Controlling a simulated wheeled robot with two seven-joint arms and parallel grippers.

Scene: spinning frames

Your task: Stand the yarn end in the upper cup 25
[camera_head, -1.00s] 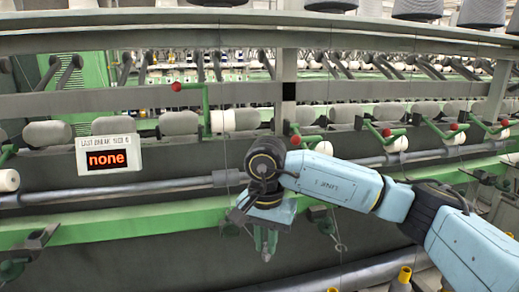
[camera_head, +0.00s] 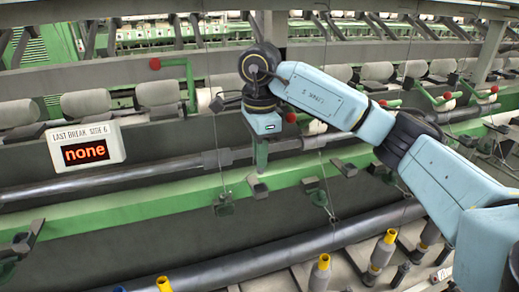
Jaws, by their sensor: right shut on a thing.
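My right gripper (camera_head: 259,178) hangs below the blue wrist, in front of the green rail (camera_head: 130,209). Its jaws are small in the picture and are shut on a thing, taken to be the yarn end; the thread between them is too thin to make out. Brackets (camera_head: 222,206) sit on the rail to either side of the gripper. I cannot tell which part is upper cup 25. My left gripper is not in view.
A sign (camera_head: 86,146) reading "none" hangs at the left. Grey rolls (camera_head: 85,103) and red-knobbed green levers (camera_head: 188,82) line the machine behind the arm. Bobbins with yellow tops (camera_head: 320,272) stand along the bottom. A dark tube (camera_head: 230,268) runs across below the rail.

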